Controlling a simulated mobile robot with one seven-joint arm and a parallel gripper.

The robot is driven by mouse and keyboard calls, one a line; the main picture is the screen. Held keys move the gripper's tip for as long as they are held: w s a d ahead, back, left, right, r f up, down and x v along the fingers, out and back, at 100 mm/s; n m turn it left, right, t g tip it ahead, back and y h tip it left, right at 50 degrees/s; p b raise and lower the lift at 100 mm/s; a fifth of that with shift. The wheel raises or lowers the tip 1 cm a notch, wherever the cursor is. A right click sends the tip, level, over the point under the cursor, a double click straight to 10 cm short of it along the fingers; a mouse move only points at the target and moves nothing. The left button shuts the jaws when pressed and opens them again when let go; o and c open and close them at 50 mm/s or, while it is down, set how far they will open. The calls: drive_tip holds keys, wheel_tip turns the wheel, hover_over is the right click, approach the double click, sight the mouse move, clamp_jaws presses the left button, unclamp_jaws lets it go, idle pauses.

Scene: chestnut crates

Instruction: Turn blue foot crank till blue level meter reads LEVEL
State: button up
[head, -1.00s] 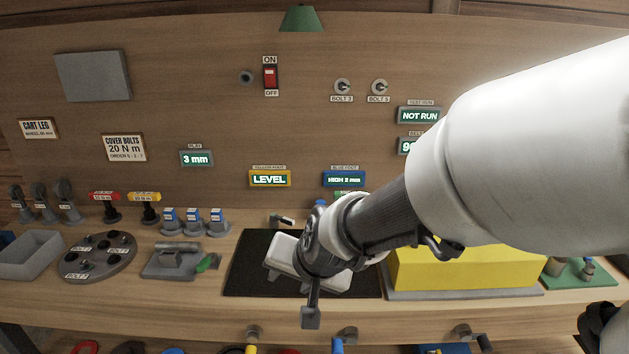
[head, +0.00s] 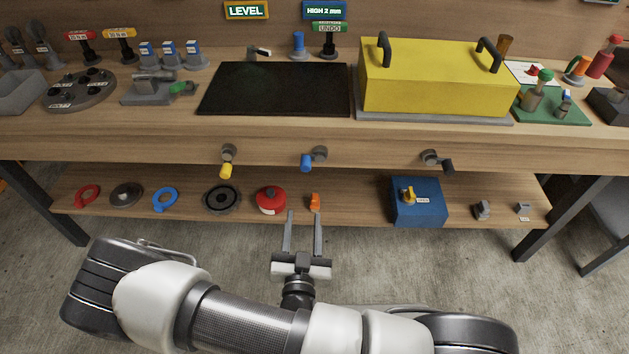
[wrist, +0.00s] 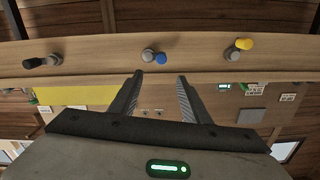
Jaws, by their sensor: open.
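The blue foot crank (head: 314,158) is on the front edge of the bench, between the yellow-handled crank (head: 228,162) and a dark-handled crank (head: 436,160). Its blue handle points down and left. The blue level meter (head: 325,10) on the back wall reads HIGH 2 mm. My gripper (head: 303,216) is open and empty, in front of the lower shelf and below the blue crank, with its fingers pointing to the bench. In the wrist view, the blue crank (wrist: 154,56) shows just beyond the gap between my open fingers (wrist: 157,80), apart from them.
The yellow meter (head: 246,10) reads LEVEL. A large yellow cover (head: 435,85) and a black mat (head: 270,90) are on the bench. The lower shelf holds a red pot (head: 270,198), an orange piece (head: 315,202) and a blue box (head: 415,205). Floor in front is clear.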

approach(306, 169)
drive_tip(key=w+b, duration=0.1)
drive_tip(key=w, duration=0.8)
drive_tip(key=shift+w+d, duration=0.1)
drive_tip(key=shift+w, duration=0.05)
drive_tip(key=c, duration=1)
drive_tip(key=shift+f, duration=0.1)
drive_tip(key=shift+c, duration=0.2)
drive_tip(key=shift+n, duration=0.3)
